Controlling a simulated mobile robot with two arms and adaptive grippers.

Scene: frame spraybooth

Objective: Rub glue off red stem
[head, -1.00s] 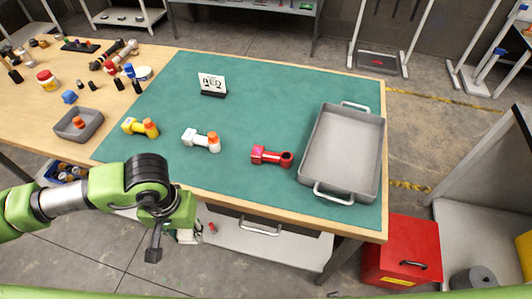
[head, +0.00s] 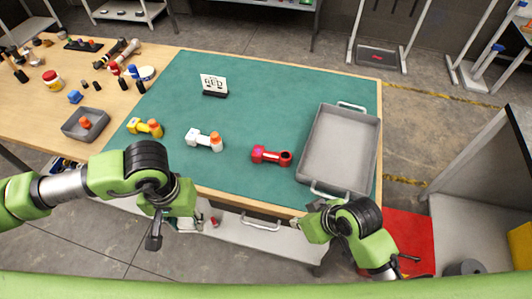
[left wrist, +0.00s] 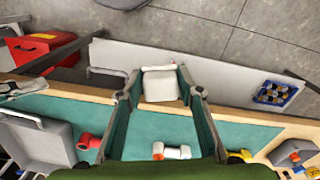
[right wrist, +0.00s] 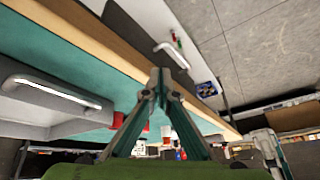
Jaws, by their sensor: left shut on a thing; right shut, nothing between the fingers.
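The red stem (head: 271,155) lies on the green mat (head: 260,100), left of the grey tray. Its round end faces right; I cannot make out glue on it. It also shows in the left wrist view (left wrist: 88,141). My left gripper (left wrist: 160,88) is shut on a white block-like pad (left wrist: 160,84), held out in front of the table's near edge, apart from the stem. My right gripper (right wrist: 160,82) is shut and empty, near the table's front edge below the tray; its fingertips meet in the right wrist view.
The grey tray (head: 318,150) with handles stands at the mat's right. A white stem (head: 204,139) and a yellow stem (head: 145,127) lie to the left. A small sign (head: 213,85) stands behind. A grey bin (head: 75,128) sits on the side table. The mat's middle is clear.

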